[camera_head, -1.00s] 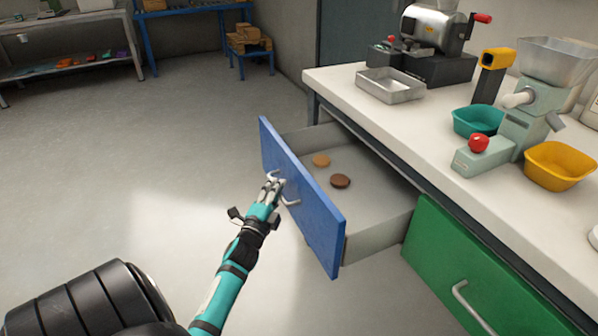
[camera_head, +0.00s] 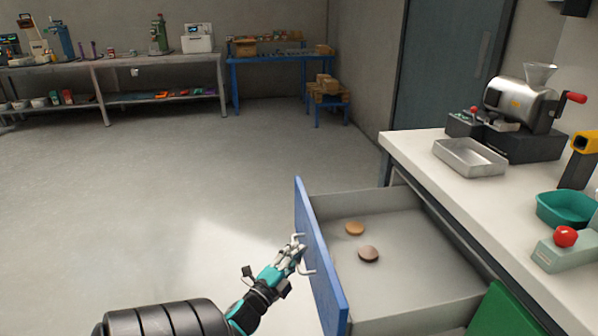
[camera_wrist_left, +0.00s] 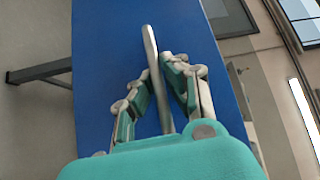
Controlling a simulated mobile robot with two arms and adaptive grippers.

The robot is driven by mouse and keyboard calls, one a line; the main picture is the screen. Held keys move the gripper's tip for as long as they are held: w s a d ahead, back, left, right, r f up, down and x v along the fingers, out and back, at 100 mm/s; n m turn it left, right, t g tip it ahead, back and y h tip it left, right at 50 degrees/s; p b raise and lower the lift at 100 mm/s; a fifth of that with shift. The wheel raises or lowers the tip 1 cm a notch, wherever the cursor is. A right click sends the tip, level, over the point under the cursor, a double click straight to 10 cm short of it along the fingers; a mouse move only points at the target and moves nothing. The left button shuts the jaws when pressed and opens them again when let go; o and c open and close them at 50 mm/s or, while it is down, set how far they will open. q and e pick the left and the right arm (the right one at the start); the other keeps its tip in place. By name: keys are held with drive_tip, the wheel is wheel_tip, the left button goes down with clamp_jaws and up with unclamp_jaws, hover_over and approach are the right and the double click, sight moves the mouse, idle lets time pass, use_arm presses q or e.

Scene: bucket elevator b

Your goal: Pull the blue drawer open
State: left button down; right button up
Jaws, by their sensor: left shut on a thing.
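The blue drawer (camera_head: 318,255) is pulled well out from under the white counter, its front standing on the left side. My left gripper (camera_head: 297,250) is at the metal handle on the blue front. In the left wrist view the two fingers (camera_wrist_left: 158,85) are closed around the handle bar (camera_wrist_left: 152,60), in front of the blue panel (camera_wrist_left: 115,40). My right gripper is not in view.
The counter (camera_head: 410,150) carries a metal tray (camera_head: 470,157), a steel drum machine (camera_head: 522,103) and a teal bowl (camera_head: 566,209). A green drawer front (camera_head: 508,314) is at the lower right. Open floor (camera_head: 150,200) lies to the left, with benches along the back wall.

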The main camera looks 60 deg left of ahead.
use_arm(q)
drive_tip(key=shift+f, duration=0.3)
drive_tip(key=c, duration=1.4)
unclamp_jaws()
drive_tip(key=shift+r, duration=0.15)
drive_tip(key=v, duration=1.2)
